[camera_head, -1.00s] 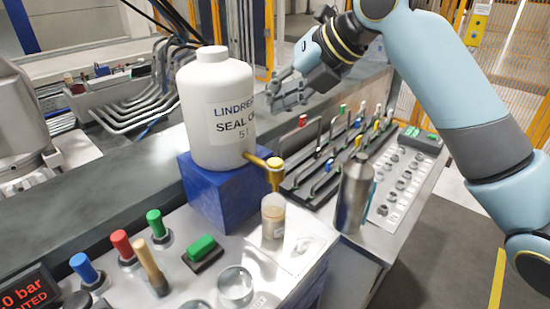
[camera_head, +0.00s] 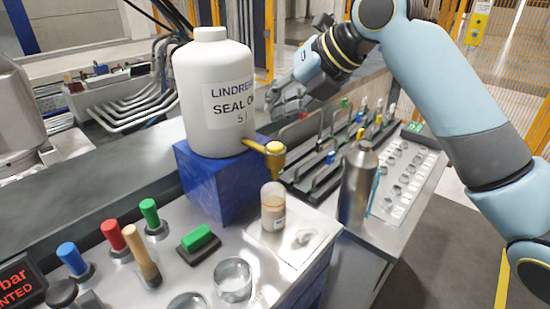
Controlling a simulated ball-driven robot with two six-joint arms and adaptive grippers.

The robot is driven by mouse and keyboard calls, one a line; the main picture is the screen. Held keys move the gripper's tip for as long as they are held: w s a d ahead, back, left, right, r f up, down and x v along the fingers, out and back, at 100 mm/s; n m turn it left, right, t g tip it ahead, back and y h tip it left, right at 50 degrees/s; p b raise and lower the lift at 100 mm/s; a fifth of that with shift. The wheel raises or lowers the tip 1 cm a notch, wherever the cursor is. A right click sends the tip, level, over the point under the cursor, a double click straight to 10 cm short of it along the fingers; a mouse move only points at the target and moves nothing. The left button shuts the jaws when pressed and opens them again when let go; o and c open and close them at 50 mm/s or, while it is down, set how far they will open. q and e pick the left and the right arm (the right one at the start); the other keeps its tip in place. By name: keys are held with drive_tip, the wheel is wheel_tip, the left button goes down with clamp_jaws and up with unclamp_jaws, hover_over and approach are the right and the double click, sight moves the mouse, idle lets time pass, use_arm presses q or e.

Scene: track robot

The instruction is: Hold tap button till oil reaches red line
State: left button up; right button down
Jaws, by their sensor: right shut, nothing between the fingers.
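A white jug (camera_head: 222,135) labelled as seal oil stands on a blue block (camera_head: 196,185). A brass tap (camera_head: 262,147) with a yellow button (camera_head: 275,147) juts from its lower right side. A small clear vial (camera_head: 273,207) with amber oil stands upright on the metal bench under the spout. I cannot make out a red line on it. My right gripper (camera_head: 282,103) is shut and empty, behind the tap and just right of the jug in the picture, apart from the button. My left gripper is out of view.
A steel bottle (camera_head: 356,187) stands right of the vial. A rack of coloured-handled tools (camera_head: 335,150) lies behind it. Coloured upright handles (camera_head: 113,235), a green block (camera_head: 197,238) and a glass dish (camera_head: 232,278) fill the front left bench.

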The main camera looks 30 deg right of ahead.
sight(278, 144)
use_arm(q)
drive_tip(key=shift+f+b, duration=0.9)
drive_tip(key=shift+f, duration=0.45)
use_arm(e)
drive_tip(key=shift+f, duration=1.8)
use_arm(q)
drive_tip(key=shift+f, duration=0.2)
use_arm(e)
drive_tip(key=shift+f, duration=0.4)
use_arm(q)
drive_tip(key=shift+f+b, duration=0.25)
drive_tip(key=shift+b, duration=0.2)
use_arm(e)
drive_tip(key=shift+f, duration=0.45)
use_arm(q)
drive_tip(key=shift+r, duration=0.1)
use_arm(e)
drive_tip(key=shift+r, duration=0.15)
use_arm(q)
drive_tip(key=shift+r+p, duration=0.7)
drive_tip(key=shift+p, duration=0.05)
use_arm(e)
drive_tip(key=shift+r, duration=0.75)
wheel_tip(278, 144, up, 5)
drive_tip(key=p, duration=0.4)
drive_tip(key=shift+r, duration=0.1)
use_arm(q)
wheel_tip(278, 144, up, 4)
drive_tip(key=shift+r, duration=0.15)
